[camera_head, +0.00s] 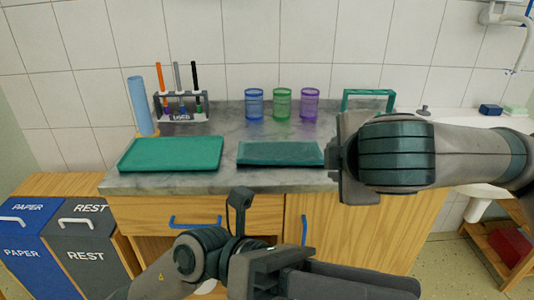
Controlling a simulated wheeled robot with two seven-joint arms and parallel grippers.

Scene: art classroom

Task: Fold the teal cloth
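A dark teal, flat rectangular piece (280,153), which looks like the cloth, lies on the grey counter at the middle. Its right end is close to my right gripper (336,160), which comes in from the right. I cannot tell whether they touch, and the fingers are mostly hidden, so its opening is unclear. My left gripper (285,262) is low in front of the counter, below and apart from the cloth. Its fingers are not clear enough to tell open from shut.
A brighter teal tray (172,167) lies left on the counter (225,183). Behind stand a blue roll (142,106), a rack of brushes or pens (181,107), blue, green and purple cups (282,105) and a teal rack (368,96). Bins (85,240) stand lower left.

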